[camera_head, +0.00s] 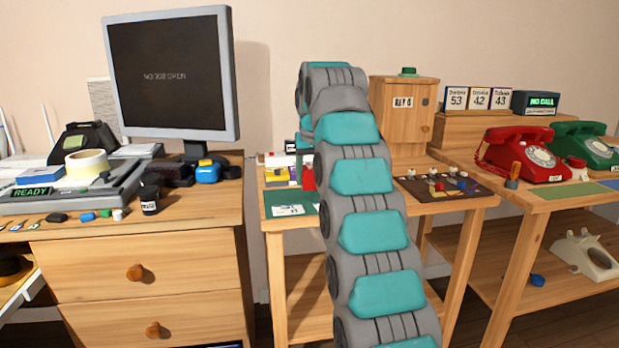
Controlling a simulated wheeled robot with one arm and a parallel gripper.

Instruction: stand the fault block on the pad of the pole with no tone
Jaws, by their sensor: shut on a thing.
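My arm rises through the middle of the view and bends down at its top. My gripper (306,157) is mostly hidden behind my own arm links. It appears shut on a red block (309,178), which shows just left of the arm, above the middle table; I cannot tell whether it touches anything below. I cannot read a label on this block, so I cannot confirm that it is the fault block. A dark brown board (455,193) with several small knobs or pegs lies right of my arm. I cannot make out the poles or their pads clearly.
A green mat (275,199) with a white card lies left of my arm. A wooden cabinet (405,115) stands behind. Red (520,150) and green (583,147) dial phones stand right, near a "NO CALL" display (537,103). A monitor (172,75) stands on the left desk.

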